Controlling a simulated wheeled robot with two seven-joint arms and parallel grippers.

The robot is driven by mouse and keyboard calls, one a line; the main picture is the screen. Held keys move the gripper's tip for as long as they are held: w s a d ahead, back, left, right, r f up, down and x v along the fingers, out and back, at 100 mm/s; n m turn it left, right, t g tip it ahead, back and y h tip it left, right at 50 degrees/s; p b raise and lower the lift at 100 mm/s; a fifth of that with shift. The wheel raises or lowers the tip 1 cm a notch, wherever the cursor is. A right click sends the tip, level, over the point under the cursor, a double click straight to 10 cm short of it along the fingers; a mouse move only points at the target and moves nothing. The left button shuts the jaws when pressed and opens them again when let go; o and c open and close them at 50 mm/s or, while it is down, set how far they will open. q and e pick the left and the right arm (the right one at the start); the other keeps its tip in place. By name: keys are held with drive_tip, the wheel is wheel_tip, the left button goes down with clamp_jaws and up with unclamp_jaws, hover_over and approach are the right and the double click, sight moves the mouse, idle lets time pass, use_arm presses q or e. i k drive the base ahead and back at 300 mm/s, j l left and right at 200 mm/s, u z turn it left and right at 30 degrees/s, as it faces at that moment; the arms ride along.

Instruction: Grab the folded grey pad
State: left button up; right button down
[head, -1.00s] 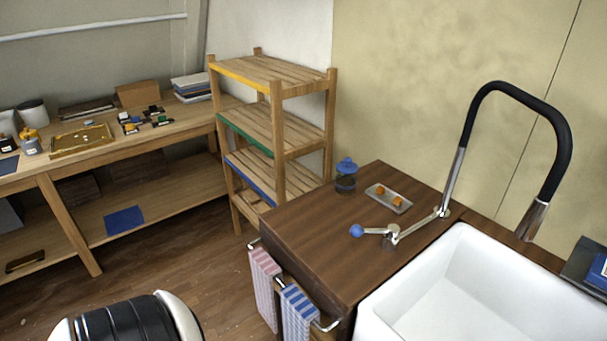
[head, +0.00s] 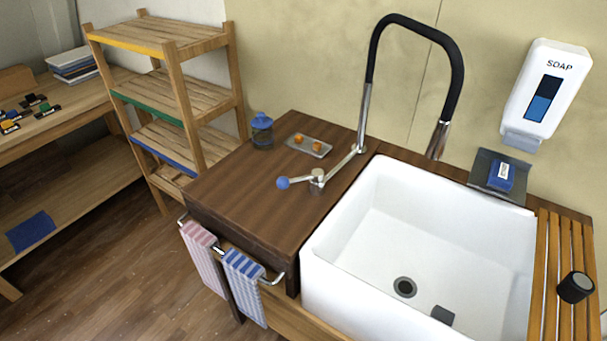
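A small dark grey piece (head: 443,315) lies on the floor of the white sink (head: 345,215), to the right of the round drain. It is the only thing in view that could be the grey pad, and it is too small to tell whether it is folded. Neither of my grippers is in view.
A black tap (head: 372,60) arches over the sink's back edge. A soap dispenser (head: 545,95) hangs on the wall above a blue sponge (head: 502,174). A slatted board (head: 550,265) with a black knob (head: 575,287) is at the right. Striped towels (head: 243,285) hang in front.

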sight(446, 317)
drive_tip(key=k+l+z, duration=0.2)
drive_tip(key=z, duration=0.9)
